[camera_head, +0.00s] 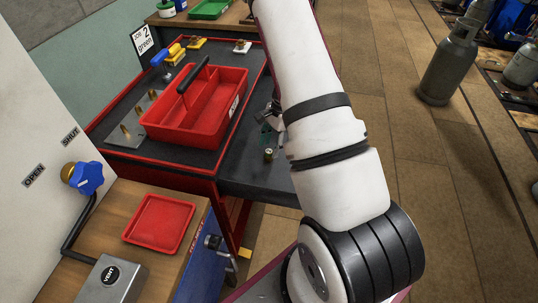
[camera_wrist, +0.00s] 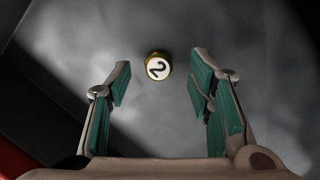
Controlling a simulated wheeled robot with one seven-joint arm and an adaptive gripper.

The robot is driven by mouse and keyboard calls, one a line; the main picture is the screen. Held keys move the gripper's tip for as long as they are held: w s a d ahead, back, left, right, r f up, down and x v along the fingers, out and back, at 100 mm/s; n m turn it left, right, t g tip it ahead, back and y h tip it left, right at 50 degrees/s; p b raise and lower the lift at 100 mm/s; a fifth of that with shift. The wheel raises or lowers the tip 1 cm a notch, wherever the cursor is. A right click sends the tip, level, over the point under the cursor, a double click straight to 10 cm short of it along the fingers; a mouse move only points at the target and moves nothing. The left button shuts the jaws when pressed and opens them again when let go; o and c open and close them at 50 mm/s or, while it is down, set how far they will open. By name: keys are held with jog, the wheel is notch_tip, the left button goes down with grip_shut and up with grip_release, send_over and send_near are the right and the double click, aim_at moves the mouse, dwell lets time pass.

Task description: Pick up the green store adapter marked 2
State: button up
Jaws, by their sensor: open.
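A small round adapter with a white top marked 2 (camera_wrist: 157,68) stands on a dark grey surface in the wrist view. Its rim looks yellowish, and its top faces my camera. In the head view the small adapter (camera_head: 269,154) stands on the dark lower shelf, just left of my arm. My gripper (camera_wrist: 161,78) is open and empty, with green pads on its fingers. The adapter shows between the fingertips, nearer the left one, with clear gaps on both sides. In the head view my gripper (camera_head: 267,130) is partly hidden by my arm.
A red tote with a black handle (camera_head: 197,112) stands on the cart left of the adapter. A "Store 2 green" sign (camera_head: 145,38) stands behind it. A red tray (camera_head: 159,223) and blue valve knob (camera_head: 86,178) are nearer. A grey cylinder (camera_head: 449,65) stands on the floor.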

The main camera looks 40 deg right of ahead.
aim_at(269, 155)
jog(key=shift+x, duration=1.45)
jog(key=shift+s, duration=0.1)
jog(key=shift+c, duration=0.2)
grip_shut()
